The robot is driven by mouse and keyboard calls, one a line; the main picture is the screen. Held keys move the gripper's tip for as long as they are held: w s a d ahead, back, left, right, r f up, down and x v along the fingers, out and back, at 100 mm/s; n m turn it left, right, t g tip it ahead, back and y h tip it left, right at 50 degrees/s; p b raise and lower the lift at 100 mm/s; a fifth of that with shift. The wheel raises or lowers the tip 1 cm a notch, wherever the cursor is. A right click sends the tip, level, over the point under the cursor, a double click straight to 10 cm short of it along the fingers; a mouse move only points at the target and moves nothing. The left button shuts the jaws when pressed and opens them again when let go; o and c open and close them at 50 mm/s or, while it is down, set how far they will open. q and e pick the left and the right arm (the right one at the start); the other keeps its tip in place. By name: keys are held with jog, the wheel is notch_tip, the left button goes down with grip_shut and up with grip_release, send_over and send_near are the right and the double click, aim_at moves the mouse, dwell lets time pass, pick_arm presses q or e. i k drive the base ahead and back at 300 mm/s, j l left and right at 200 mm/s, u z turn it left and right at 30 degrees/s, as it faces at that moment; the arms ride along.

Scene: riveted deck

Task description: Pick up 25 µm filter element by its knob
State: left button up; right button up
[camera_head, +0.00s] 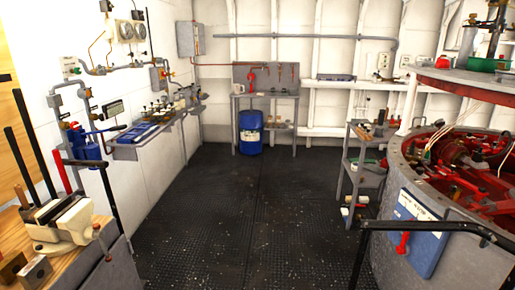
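I cannot pick out the 25 µm filter element or its knob in the head view; any small part here is too small to identify. Several small items stand on the wall bench (150,140) at the left and on the grey shelf cart (367,172) at the right, but none can be read as the filter. Neither of my grippers shows in this view.
A vise (62,222) sits on a wooden bench at the near left. A blue drum (251,132) stands by the back workbench (264,95). A large round housing (465,265) with red machinery and a black rail (430,227) fill the right. The dark deck (250,215) between is clear.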

aim_at(176, 102)
jog(key=i, duration=2.15)
jog(key=i+l, duration=0.1)
jog(key=i, duration=2.05)
jog(key=i+l+u, duration=0.1)
jog(key=i+u, duration=0.3)
jog(key=i+l+u, duration=0.25)
jog(key=i+u, duration=0.15)
jog(key=i+l+u, duration=0.75)
jog(key=l+u, duration=0.2)
jog(key=l, duration=0.15)
jog(key=k+l+u, duration=0.2)
jog(key=l, duration=0.15)
jog(key=l+u, duration=0.15)
jog(key=l, duration=0.2)
jog(key=k+l+u, duration=0.2)
jog(key=l, duration=0.15)
jog(key=k+l+u, duration=0.2)
jog(key=i+l, duration=0.05)
jog(key=l, duration=0.05)
